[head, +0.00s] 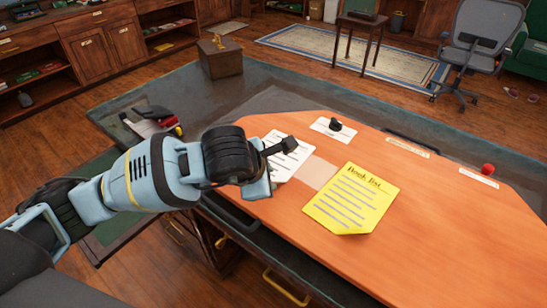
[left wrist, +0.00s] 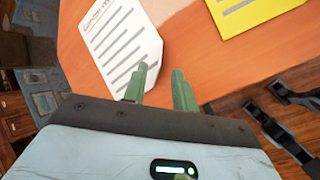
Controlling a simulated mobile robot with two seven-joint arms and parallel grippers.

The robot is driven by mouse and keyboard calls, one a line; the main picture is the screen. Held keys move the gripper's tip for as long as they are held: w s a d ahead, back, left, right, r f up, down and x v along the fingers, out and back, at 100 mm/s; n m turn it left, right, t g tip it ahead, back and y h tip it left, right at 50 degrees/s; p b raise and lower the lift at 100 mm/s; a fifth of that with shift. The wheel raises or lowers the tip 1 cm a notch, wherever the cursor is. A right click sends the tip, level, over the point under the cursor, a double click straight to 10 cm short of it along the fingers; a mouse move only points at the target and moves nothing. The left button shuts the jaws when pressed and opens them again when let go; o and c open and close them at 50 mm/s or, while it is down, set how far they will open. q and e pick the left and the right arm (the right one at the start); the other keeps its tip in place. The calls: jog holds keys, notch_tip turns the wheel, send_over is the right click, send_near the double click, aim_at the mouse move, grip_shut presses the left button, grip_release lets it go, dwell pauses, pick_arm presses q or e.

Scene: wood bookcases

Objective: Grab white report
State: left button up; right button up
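The white report (head: 287,163) is a white sheet with printed lines, lying on the orange desk top beside my left gripper. In the left wrist view the white report (left wrist: 122,40) lies just beyond the fingertips, nearer the left finger. My left gripper (left wrist: 160,80) has its two green fingers apart, with only orange desk surface between them. In the head view my left gripper (head: 268,180) is at the desk's near left edge, and the arm hides part of the sheet. My right gripper is not seen.
A yellow list sheet (head: 352,198) lies right of the report. A small white card with a black object (head: 335,125) is behind it. A red knob-like object (head: 487,169) sits at the far right. A grey chair (head: 480,40) stands behind the desk. The desk's right part is mostly clear.

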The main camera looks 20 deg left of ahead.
pick_arm(q)
jog(key=shift+x, duration=1.8)
jog(key=shift+a, duration=0.1)
grip_shut()
